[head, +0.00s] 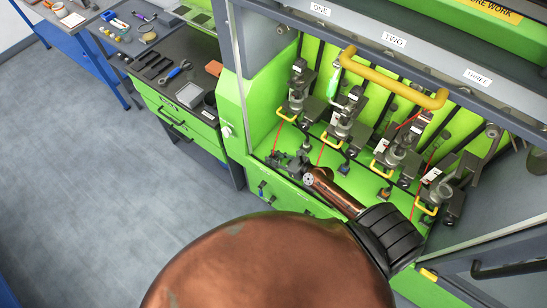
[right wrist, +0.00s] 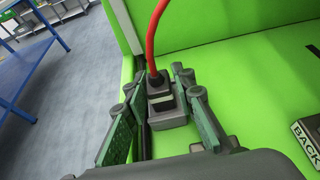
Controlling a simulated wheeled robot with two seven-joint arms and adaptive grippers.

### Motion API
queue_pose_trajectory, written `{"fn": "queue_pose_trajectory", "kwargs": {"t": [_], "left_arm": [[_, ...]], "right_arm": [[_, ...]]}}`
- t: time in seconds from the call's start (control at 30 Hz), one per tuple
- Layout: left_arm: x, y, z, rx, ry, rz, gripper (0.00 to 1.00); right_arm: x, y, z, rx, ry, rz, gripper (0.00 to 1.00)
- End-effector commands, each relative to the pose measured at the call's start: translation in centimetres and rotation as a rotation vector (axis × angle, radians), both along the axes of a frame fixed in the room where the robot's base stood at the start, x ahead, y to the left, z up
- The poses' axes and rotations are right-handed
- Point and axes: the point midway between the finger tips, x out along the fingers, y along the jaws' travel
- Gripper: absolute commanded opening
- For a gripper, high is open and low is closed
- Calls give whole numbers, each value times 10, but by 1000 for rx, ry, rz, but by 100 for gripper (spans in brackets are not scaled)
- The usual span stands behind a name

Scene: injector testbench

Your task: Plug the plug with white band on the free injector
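In the right wrist view a dark grey plug (right wrist: 165,107) with a red cable from its top stands at the edge of the green bench. A pale patch shows on it; I cannot tell whether this is the white band. My right gripper (right wrist: 162,88) has its green-padded fingers on both sides of this plug, with small gaps. In the head view my right gripper (head: 288,160) is low over the front left of the bench, and the plug there is hard to make out. Several clamped injector stations (head: 343,122) stand in a row; I cannot tell which injector is free. My left gripper is out of view.
Yellow handles (head: 384,168) stick up before the stations, and a thick yellow bar (head: 390,78) crosses above. Other dark plugs (head: 345,167) and red cables are nearby. A green side wall (head: 237,115) bounds the bench on the left. A tool cart (head: 175,75) stands beyond it.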

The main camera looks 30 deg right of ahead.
Motion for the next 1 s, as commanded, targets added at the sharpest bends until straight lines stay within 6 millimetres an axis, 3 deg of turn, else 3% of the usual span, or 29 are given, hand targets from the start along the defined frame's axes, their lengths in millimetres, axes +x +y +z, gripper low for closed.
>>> {"fn": "queue_pose_trajectory", "kwargs": {"t": [0.03,0.33,0.57,1.0], "left_arm": [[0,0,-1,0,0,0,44],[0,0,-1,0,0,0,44],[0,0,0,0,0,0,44],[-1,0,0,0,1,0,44]], "right_arm": [[-5,2,-8,0,15,4,31],[-7,2,-10,1,20,5,35],[-8,1,-3,-2,21,5,35],[-64,-21,32,0,10,2,35]]}}
